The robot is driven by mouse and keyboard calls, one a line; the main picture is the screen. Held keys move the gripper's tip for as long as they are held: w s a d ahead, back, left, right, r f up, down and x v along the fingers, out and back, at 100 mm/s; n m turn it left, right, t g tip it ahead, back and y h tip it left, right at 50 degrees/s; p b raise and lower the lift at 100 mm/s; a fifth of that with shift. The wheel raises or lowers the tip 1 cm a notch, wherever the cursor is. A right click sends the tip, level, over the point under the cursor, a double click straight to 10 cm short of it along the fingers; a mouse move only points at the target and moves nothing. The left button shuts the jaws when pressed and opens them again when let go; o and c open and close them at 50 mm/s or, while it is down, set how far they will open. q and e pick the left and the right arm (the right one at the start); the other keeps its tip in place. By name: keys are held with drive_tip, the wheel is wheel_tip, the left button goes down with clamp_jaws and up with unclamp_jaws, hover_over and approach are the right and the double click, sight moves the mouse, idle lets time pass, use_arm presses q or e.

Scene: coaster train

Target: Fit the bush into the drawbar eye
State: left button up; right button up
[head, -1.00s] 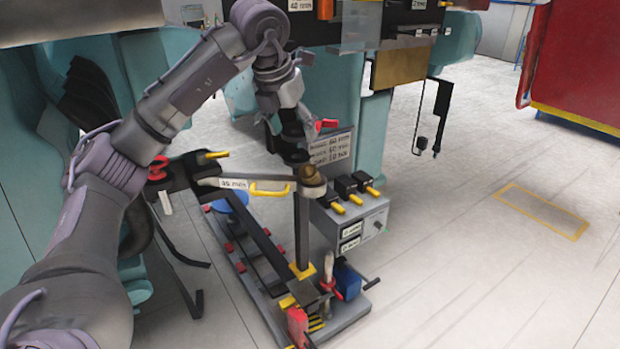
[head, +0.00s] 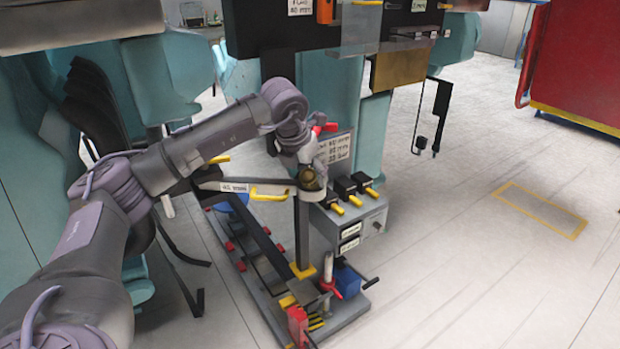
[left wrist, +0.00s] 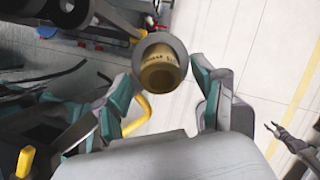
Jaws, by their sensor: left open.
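The bush (head: 310,179) is a brass-coloured cylinder standing at the drawbar eye (head: 318,194), the grey ring at the end of the drawbar (head: 210,185). In the left wrist view the bush (left wrist: 160,70) shows with the grey eye (left wrist: 161,40) around its far side; how deep it sits I cannot tell. My left gripper (head: 309,160) is right above the eye and partly hides the bush. In the left wrist view its fingers (left wrist: 165,88) are open, one on each side of the bush, with gaps. A small grey gripper-like part (left wrist: 288,138), perhaps my right gripper, shows at the right edge.
A grey post (head: 302,235) stands under the eye. A yellow handle (head: 268,194) lies along the drawbar. A grey box with black and yellow levers (head: 350,225) stands close on the right. A blue block (head: 347,280) and red-handled tools are below.

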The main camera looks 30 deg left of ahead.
use_arm(q)
drive_tip(key=shift+c, duration=0.4)
drive_tip(key=shift+r, duration=0.1)
clamp_jaws()
